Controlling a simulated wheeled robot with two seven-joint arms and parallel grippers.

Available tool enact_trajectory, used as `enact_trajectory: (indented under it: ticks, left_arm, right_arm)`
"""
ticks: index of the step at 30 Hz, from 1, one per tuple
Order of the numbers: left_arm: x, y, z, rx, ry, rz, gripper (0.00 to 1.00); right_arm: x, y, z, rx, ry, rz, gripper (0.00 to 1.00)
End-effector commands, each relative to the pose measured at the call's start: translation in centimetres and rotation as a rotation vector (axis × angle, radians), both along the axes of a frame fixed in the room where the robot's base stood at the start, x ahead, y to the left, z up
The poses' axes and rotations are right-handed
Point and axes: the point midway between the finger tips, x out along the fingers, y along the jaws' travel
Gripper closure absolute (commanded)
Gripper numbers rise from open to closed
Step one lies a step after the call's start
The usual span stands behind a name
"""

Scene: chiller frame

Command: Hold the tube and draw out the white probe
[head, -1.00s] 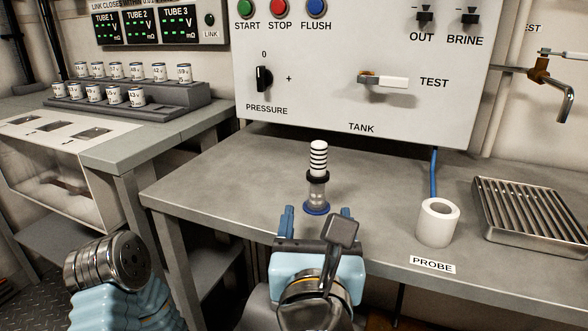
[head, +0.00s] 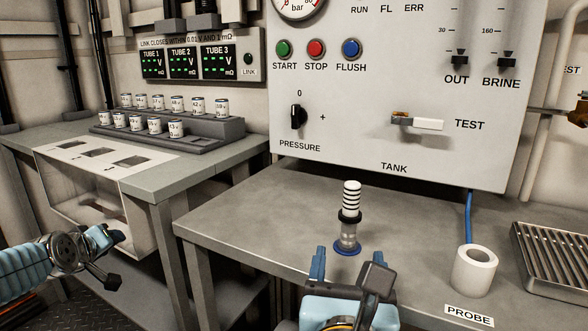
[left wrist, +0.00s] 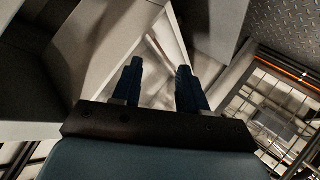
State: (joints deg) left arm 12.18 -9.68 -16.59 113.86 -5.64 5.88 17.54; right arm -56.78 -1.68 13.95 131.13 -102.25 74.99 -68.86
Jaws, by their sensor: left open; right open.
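The white probe (head: 350,198), with black bands, stands upright in a short clear tube (head: 347,233) with a black collar and a blue base ring. The tube stands on the grey bench. My right gripper (head: 345,265) is open and empty in front of the tube, its two blue fingers pointing toward it and apart from it. My left gripper (head: 112,238) is at the far left, away from the tube and in front of the left bench. In the left wrist view its blue fingers (left wrist: 158,85) are apart with nothing between them.
A white hollow cylinder (head: 474,270) stands at right behind the PROBE label (head: 469,315). A ribbed metal tray (head: 555,262) lies farther right. The control panel (head: 400,160) rises behind the grey bench (head: 270,225). The left bench (head: 150,185) bears a rack of small cans (head: 170,130).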

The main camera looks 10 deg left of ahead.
Motion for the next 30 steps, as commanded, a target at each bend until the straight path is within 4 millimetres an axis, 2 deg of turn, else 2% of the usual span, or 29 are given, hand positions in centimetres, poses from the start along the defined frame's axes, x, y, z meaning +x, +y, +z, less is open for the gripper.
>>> enact_trajectory:
  ticks: [1,5,6,7,8,9,11,12,14,15,17,18,21,24,27,30]
  left_arm:
    - [0.3,0.3,3.5,0.065,-0.066,-0.013,0.57]
    - [0.1,0.8,12.5,0.241,-0.22,-0.044,0.57]
    - [0.1,0.4,15.3,0.293,-0.259,-0.062,0.57]
    - [0.3,-0.3,17.2,0.33,-0.276,-0.086,0.57]
    - [1.1,-2.0,18.5,0.356,-0.265,-0.137,0.57]
    - [2.6,-4.7,18.8,0.368,-0.221,-0.219,0.57]
    - [4.1,-8.6,19.0,0.378,-0.159,-0.341,0.57]
    - [4.8,-11.2,19.2,0.387,-0.125,-0.426,0.57]
    - [5.4,-15.3,19.7,0.402,-0.083,-0.557,0.57]
    - [5.5,-18.1,20.0,0.414,-0.06,-0.648,0.57]
    - [5.4,-22.2,20.5,0.434,-0.031,-0.79,0.57]
    - [5.0,-24.9,20.8,0.448,-0.017,-0.888,0.57]
    - [3.2,-31.1,21.8,0.487,0.002,-1.131,0.57]
    - [0.8,-36.1,22.6,0.528,0.001,-1.352,0.57]
    - [-1.6,-39.5,23.4,0.562,-0.012,-1.531,0.57]
    - [-3.5,-41.6,23.9,0.588,-0.028,-1.657,0.57]
  right_arm:
    - [0.0,0.0,0.0,0.0,0.0,0.0,0.33]
    - [0.0,0.0,0.0,0.0,0.0,0.0,0.33]
    - [0.0,0.0,0.0,0.0,0.0,0.0,0.33]
    - [0.0,0.0,0.0,0.0,0.0,0.0,0.33]
    - [0.0,0.0,0.0,0.0,0.0,0.0,0.33]
    - [0.0,0.0,0.0,0.0,0.0,0.0,0.33]
    - [0.0,0.0,0.0,0.0,0.0,0.0,0.33]
    - [0.0,0.0,0.0,0.0,0.0,0.0,0.33]
    - [0.0,0.0,0.0,0.0,0.0,0.0,0.33]
    - [0.0,0.0,0.0,0.0,0.0,0.0,0.33]
    - [0.0,0.0,0.0,0.0,0.0,0.0,0.33]
    - [0.0,0.0,0.0,0.0,0.0,0.0,0.33]
    - [0.0,0.0,0.0,0.0,0.0,0.0,0.33]
    - [0.0,0.0,0.0,0.0,0.0,0.0,0.33]
    - [0.0,0.0,0.0,0.0,0.0,0.0,0.33]
    - [0.0,0.0,0.0,0.0,0.0,0.0,0.33]
